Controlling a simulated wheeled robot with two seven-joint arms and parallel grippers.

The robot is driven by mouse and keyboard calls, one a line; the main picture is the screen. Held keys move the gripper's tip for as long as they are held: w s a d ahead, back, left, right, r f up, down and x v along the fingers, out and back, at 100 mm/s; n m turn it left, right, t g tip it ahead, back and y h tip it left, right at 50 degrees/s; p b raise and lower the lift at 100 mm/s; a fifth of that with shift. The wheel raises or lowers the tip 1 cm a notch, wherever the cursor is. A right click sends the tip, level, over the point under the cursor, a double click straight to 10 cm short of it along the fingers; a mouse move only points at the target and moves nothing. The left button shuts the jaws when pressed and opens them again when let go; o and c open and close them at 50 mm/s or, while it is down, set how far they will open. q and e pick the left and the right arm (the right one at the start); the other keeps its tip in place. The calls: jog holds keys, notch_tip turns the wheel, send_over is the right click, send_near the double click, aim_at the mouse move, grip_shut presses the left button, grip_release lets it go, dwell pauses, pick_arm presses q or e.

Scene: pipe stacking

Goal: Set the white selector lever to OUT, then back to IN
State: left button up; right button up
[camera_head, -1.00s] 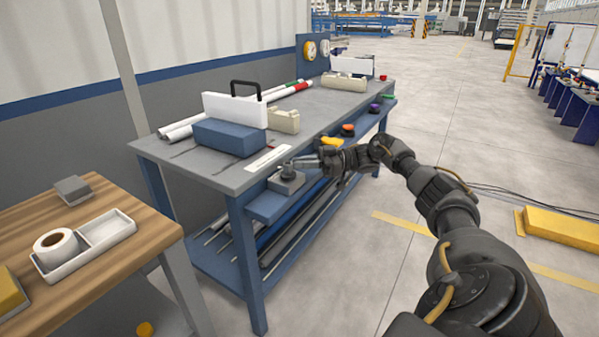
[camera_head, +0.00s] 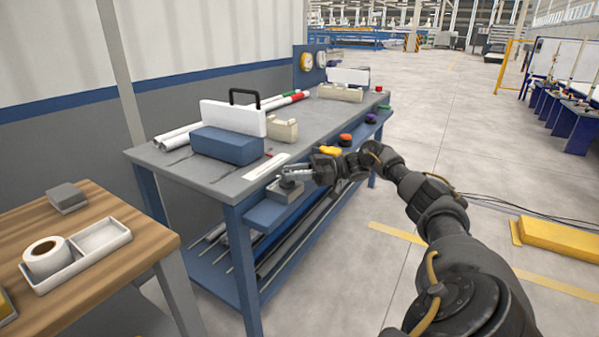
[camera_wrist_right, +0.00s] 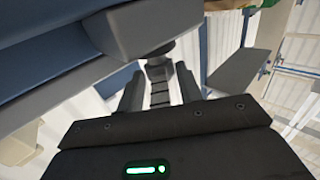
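A small grey selector box (camera_head: 284,191) sits on a blue ledge at the near front corner of the blue workbench. A white lever cannot be made out on it; my gripper covers its top in the head view. My right gripper (camera_head: 292,178) reaches in from the right, with its fingers over the box. In the right wrist view the two fingers of the right gripper (camera_wrist_right: 159,90) stand apart. A dark rounded piece shows just beyond the fingertips, near the box (camera_wrist_right: 150,25); contact cannot be told. My left gripper is out of view.
A white label strip (camera_head: 267,166) lies on the bench edge behind the box. A blue block (camera_head: 226,145) and a beige tape dispenser (camera_head: 283,132) stand farther back. Pipes lie on the shelf below. A wooden table (camera_head: 110,207) with a white tray (camera_head: 100,240) is at left.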

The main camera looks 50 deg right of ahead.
jog(key=shift+s+d, duration=0.55)
jog(key=shift+d, duration=0.1)
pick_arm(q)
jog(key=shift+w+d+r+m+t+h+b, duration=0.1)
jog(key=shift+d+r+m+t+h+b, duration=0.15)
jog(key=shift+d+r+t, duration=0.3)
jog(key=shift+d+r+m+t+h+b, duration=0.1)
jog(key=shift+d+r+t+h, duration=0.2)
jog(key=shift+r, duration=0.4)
pick_arm(e)
jog(key=v, duration=0.9)
jog(key=shift+s+d, duration=0.25)
